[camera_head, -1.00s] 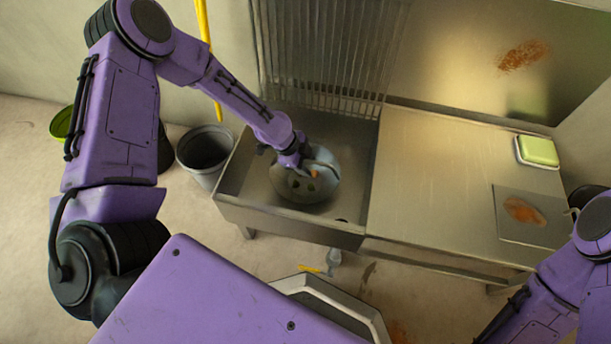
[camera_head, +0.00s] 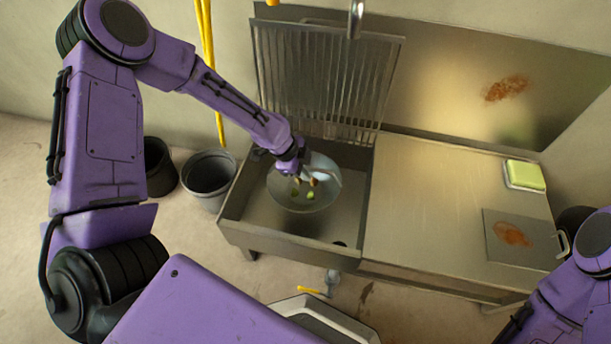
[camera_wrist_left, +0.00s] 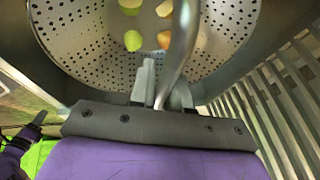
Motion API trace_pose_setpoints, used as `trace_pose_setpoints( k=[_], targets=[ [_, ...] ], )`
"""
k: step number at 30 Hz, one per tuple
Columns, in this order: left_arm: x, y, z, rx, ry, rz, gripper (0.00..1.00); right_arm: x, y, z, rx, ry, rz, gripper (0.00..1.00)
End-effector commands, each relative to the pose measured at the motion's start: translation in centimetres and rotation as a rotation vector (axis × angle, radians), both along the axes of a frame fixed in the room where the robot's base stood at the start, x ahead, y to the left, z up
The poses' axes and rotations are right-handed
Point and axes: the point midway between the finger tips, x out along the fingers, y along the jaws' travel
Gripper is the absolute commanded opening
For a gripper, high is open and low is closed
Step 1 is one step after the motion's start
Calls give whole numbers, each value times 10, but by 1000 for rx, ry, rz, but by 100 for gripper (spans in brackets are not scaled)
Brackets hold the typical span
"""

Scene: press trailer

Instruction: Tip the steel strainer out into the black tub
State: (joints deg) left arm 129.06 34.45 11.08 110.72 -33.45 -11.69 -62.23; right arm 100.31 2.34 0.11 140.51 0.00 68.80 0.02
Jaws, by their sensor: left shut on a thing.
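The steel strainer (camera_head: 322,191), a perforated bowl, is over the left part of the sink basin; I cannot tell how high it is above the bottom. It holds several green and orange-brown pieces. My left gripper (camera_head: 303,172) is shut on the strainer's curved handle. In the left wrist view the perforated bowl (camera_wrist_left: 80,38) lies beyond the fingers (camera_wrist_left: 163,88), with yellow, green and orange pieces inside. A black tub (camera_head: 158,168) stands on the floor left of the sink, partly behind my left arm. My right gripper is out of view; only its arm shows.
A grey bucket (camera_head: 208,180) stands between the black tub and the sink (camera_head: 236,232). A ribbed rack (camera_head: 325,75) rises behind the basin, below a tap (camera_head: 355,18).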

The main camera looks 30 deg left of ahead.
Motion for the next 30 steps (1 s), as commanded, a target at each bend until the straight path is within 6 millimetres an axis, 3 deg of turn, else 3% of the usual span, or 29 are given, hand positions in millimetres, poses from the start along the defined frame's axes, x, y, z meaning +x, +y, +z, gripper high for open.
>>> trace_pose_setpoints(
  k=[3,30],
  targets=[
    [0,0,18,0,0,0,0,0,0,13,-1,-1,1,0],
    [0,0,101,0,0,-1,0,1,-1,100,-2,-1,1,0]
  ],
)
